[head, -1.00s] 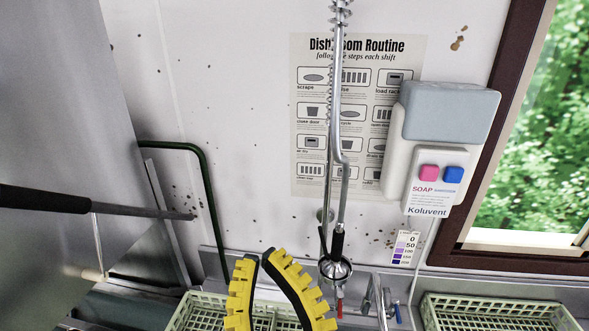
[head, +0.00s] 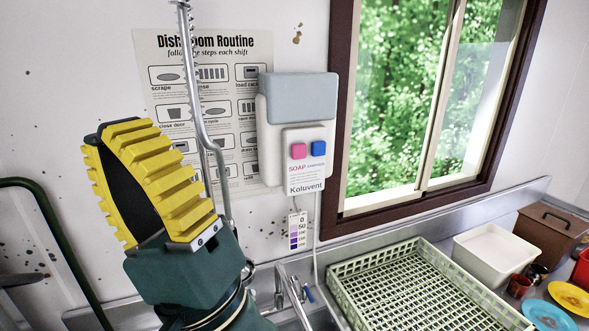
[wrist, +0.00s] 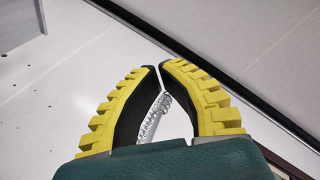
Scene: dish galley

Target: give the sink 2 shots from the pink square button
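My gripper (head: 108,130) has yellow ribbed fingers and is left of the dispenser, in front of the wall poster, apart from the button. In the wrist view its fingertips (wrist: 158,67) nearly meet, with nothing held between them. The wrist view shows no button. The sink is mostly hidden at the bottom, near the tap (head: 291,287).
A chrome spray hose (head: 200,100) hangs between my gripper and the dispenser. A green bent pipe (head: 50,220) is at the left. A rack (head: 425,330), white tub (head: 493,249) and plates (head: 545,314) are on the right counter. The space before the dispenser is clear.

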